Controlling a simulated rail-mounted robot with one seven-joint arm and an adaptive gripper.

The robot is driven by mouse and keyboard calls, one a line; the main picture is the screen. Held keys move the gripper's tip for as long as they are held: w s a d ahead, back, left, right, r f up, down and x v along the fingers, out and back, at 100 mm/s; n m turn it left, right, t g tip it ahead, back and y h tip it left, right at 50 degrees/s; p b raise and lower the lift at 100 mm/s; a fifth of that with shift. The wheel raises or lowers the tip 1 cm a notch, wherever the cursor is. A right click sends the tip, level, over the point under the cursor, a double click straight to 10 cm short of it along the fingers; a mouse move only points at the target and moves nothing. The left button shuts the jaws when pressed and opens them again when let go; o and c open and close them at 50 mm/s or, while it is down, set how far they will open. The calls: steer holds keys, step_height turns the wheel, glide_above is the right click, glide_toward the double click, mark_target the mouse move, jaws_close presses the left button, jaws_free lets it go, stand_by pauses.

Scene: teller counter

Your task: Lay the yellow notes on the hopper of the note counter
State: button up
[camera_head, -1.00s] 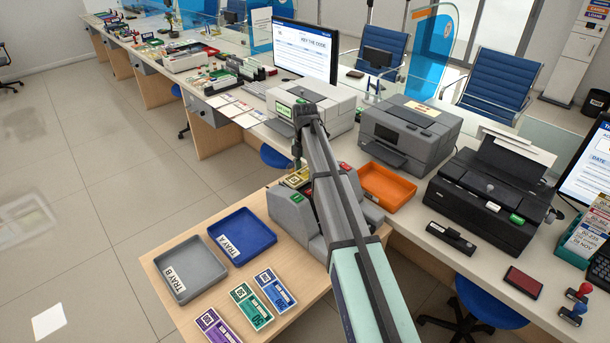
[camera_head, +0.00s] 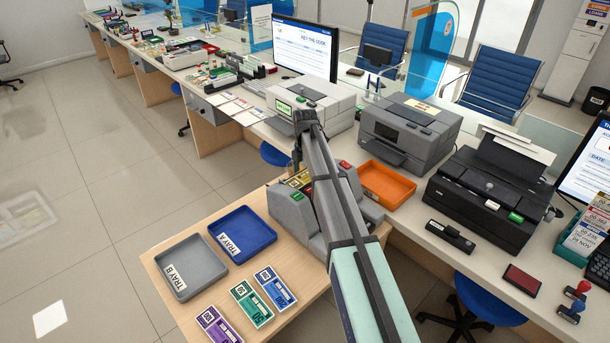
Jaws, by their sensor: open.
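The yellow notes (camera_head: 298,180) lie at the top of the grey note counter (camera_head: 292,213), in its hopper area; my arm hides part of the machine. My gripper (camera_head: 297,168) is small and dark in this view, pointing down just above the yellow notes. It is open. The gap between its fingertips and the notes is too small to make out, so I cannot tell if they touch.
A blue tray (camera_head: 270,247) and a grey tray (camera_head: 215,276) lie left of the counter. Green notes (camera_head: 251,303), blue notes (camera_head: 275,287) and purple notes (camera_head: 218,325) lie in front. An orange tray (camera_head: 410,192) and a printer (camera_head: 405,131) stand to the right.

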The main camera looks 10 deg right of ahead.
mark_target(305, 177)
step_height(305, 177, up, 12)
steer(key=b, duration=0.2)
steer(key=shift+r, duration=0.15)
stand_by(0.4)
